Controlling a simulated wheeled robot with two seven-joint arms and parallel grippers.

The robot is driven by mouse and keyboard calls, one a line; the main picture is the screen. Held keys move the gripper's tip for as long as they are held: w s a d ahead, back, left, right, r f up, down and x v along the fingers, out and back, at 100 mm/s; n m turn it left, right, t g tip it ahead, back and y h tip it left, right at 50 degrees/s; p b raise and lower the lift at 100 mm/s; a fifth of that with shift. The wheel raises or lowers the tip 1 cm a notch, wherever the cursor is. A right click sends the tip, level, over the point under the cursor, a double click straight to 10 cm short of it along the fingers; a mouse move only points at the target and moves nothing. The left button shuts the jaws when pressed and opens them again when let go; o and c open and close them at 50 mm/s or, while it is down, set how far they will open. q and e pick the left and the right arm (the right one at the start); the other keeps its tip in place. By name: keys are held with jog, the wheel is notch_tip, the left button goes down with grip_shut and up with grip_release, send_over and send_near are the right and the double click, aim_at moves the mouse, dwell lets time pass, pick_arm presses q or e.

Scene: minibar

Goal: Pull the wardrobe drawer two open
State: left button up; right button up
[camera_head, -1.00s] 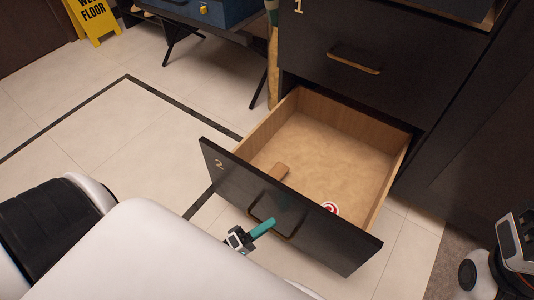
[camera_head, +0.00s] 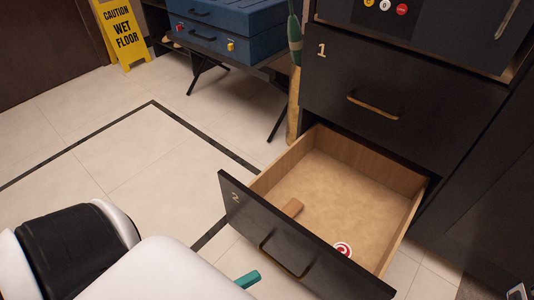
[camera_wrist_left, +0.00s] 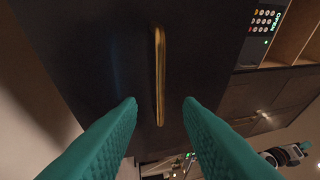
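Wardrobe drawer two (camera_head: 238,206) is a black-fronted drawer with a pale wooden inside, marked with a gold 2. It stands far out from the wardrobe, its inside open to view. Its gold bar handle (camera_head: 285,255) is on the front. My left gripper (camera_head: 248,279) shows only as a teal fingertip in front of the drawer, left of the handle and apart from it. In the left wrist view my left gripper (camera_wrist_left: 160,105) has its two teal fingers spread wide. The handle (camera_wrist_left: 159,75) shows ahead in the gap, not gripped.
Closed drawer one (camera_head: 405,95) is above. A blue case (camera_head: 225,28) on a stand and a yellow wet-floor sign (camera_head: 122,33) stand behind. The tiled floor left is clear.

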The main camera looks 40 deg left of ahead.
pick_arm(q)
jog(key=v, duration=0.3)
jog(key=shift+s+a+f, duration=0.1)
jog(key=shift+s+a, duration=0.05)
jog(key=shift+s, duration=0.1)
dwell(0.4)
